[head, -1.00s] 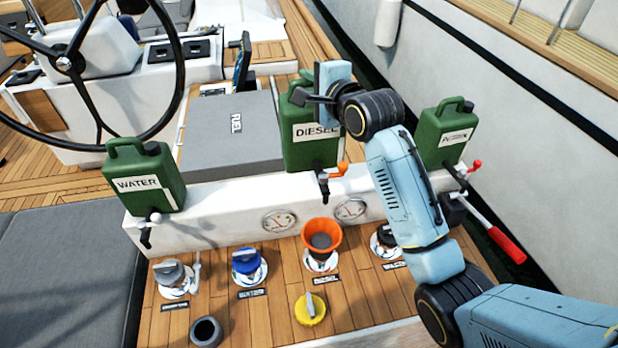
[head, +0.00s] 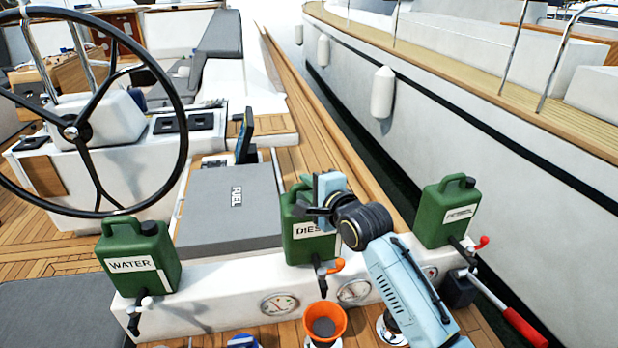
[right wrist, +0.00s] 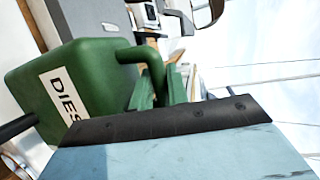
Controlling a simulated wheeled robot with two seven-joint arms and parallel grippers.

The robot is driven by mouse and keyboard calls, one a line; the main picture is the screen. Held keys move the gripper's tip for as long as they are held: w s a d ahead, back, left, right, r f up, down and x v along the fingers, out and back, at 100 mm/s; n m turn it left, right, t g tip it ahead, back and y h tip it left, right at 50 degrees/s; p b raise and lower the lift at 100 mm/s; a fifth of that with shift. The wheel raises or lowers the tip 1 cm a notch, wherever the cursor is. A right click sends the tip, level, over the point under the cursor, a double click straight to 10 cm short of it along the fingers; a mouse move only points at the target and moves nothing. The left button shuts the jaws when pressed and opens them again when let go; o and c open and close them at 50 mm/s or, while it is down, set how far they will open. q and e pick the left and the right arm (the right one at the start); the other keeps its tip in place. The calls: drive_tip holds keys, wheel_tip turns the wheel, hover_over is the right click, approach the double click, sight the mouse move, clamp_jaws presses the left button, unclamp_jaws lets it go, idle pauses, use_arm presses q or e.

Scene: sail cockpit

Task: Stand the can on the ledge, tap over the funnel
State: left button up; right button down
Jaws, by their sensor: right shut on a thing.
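The green can labelled DIESEL (head: 300,245) stands upright on the white ledge (head: 215,298), as far as I can tell. Its tap with the orange lever (head: 334,266) hangs at the ledge's front edge, above the orange funnel (head: 326,322) in the picture. My right gripper (head: 318,195) is shut on the can at its top handle and covers part of the label. My left gripper is not in view.
A WATER can (head: 137,268) stands on the ledge at the left, and another green can (head: 446,210) at the right. A red-handled lever (head: 520,325) sticks out at the right end. A grey FUEL box (head: 225,215) lies behind the ledge.

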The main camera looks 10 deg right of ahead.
drive_tip(key=shift+f, duration=1.2)
drive_tip(key=shift+f, duration=0.15)
drive_tip(key=c, duration=1.4)
unclamp_jaws()
drive_tip(key=shift+f, duration=0.25)
drive_tip(key=shift+o, duration=0.2)
drive_tip(key=shift+r, duration=0.1)
drive_tip(key=v, duration=1.2)
